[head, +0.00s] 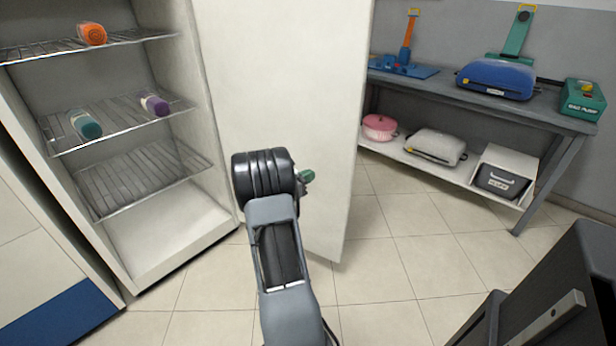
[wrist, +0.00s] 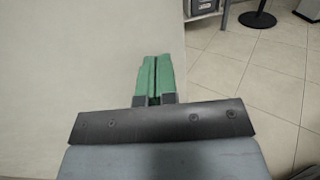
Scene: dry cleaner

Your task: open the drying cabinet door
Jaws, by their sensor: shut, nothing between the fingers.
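The drying cabinet stands at the left in the head view, its inside in plain sight. Its white door (head: 285,90) is swung wide open, hinged on the cabinet's right side. My gripper (head: 307,176) is in front of the door's inner face, mostly hidden behind my wrist, with a green fingertip showing. In the wrist view my gripper (wrist: 155,75) has its two green fingers shut together with nothing between them. The door (wrist: 75,70) fills the left of that view, close to the fingers; I cannot tell whether they touch it. No handle is visible.
Wire shelves (head: 120,118) in the cabinet hold an orange roll (head: 92,34), a teal one (head: 86,125) and a purple one (head: 155,104). A grey workbench (head: 440,84) stands at the right. A dark bin-like object (head: 570,290) is at lower right. Tiled floor between is clear.

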